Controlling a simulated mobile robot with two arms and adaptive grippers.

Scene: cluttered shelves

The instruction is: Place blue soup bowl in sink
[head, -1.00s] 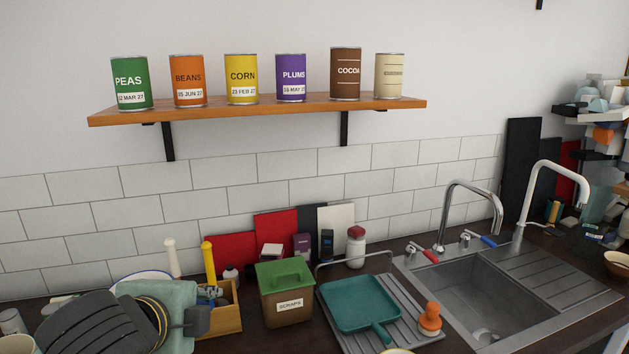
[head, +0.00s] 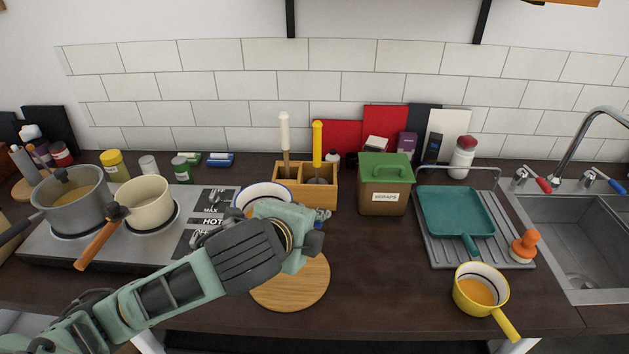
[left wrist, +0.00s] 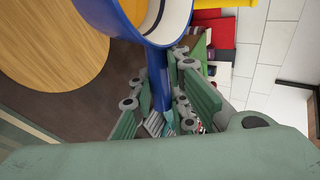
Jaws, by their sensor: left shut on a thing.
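The blue soup bowl shows in the head view as a pale inside with a blue rim (head: 262,189), partly hidden behind my left wrist. In the left wrist view the blue bowl (left wrist: 128,22) has a handle, and there is something orange inside. My left gripper (left wrist: 160,108) is shut on this handle. The round wooden board (head: 300,285) lies below and beside the bowl; I cannot tell the exact gap. The steel sink (head: 575,235) is at the far right of the head view, cut off by the frame edge. My right gripper is not in view.
A hob (head: 60,245) with a grey pot (head: 72,205) and a cream pan (head: 148,205) is at left. A scraps bin (head: 385,190), a teal pan (head: 455,212) on a drainer, an orange-handled brush (head: 525,245) and a yellow pan (head: 480,292) stand between the bowl and sink.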

